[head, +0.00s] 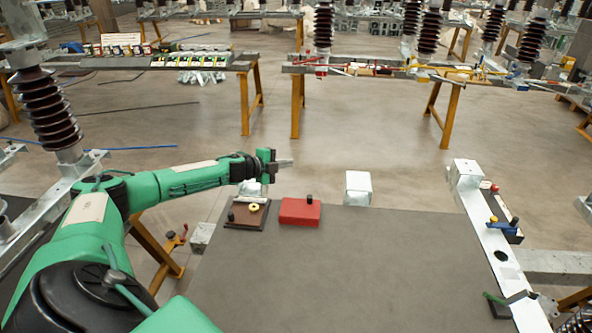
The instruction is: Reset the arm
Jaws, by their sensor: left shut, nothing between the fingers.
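My left arm (185,180) is green and comes in from the left, stretched out over the far left part of the grey table. Its left gripper (284,162) is at the end of the arm, pointing right, shut and empty. It is above and beyond a brown block (245,222) and a red block (300,211), apart from both as far as I can see. My right gripper is not in the head view.
The grey table (370,270) is mostly bare in the middle. A white box (358,188) stands at its far edge. A metal beam (490,245) with small fittings runs along the right. Dark ribbed insulators (45,105) stand at left. Yellow-legged benches (245,100) stand behind.

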